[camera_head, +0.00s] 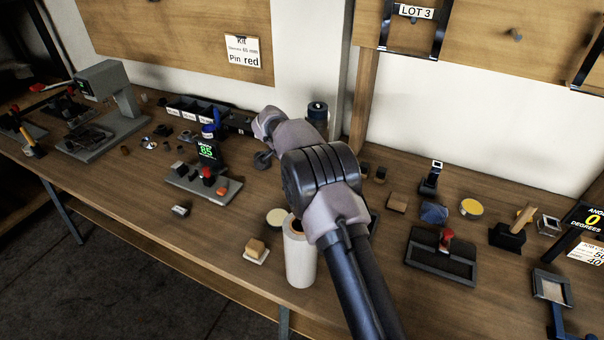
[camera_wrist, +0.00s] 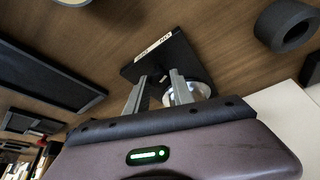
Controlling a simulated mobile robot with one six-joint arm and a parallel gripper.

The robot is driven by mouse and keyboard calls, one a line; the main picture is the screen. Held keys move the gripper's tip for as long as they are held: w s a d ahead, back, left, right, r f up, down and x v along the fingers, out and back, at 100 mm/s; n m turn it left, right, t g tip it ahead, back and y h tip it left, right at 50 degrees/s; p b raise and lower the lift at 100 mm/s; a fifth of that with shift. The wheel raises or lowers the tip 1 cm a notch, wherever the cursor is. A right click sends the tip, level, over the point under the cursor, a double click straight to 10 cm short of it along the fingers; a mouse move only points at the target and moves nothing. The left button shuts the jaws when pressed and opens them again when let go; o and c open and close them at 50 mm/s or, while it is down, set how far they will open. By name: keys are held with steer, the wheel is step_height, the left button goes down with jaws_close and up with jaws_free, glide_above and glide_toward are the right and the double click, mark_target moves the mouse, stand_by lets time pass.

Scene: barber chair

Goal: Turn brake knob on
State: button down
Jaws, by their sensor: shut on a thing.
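In the wrist view, a dark square plate (camera_wrist: 183,57) with a small white label (camera_wrist: 154,47) lies on the wooden bench. The label's print is too small to read. A round silver-rimmed part (camera_wrist: 201,88), which looks like the brake knob, sits on the plate, partly hidden by my finger. My gripper (camera_wrist: 158,78) reaches over the plate, its two grey fingers on either side of a small part at the knob, shut on it. The knob's turned position cannot be told. In the head view my arm hides the gripper and the knob.
A white roll (camera_head: 300,262) stands close left of my arm. A dark tray with a red-handled tool (camera_head: 446,240) lies to the right. A black ring (camera_wrist: 287,25) is near the plate. Bare bench shows at front right.

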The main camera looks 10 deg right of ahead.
steer(key=m+g+p, duration=0.1)
steer(key=m+p, duration=0.1)
steer(key=m, duration=0.1)
steer(key=shift+w+m+p, duration=0.1)
steer(key=shift+m+p, duration=0.25)
steer(key=shift+m, duration=0.05)
steer(key=shift+m+g, duration=0.3)
steer(key=c, duration=1.1)
jaws_free()
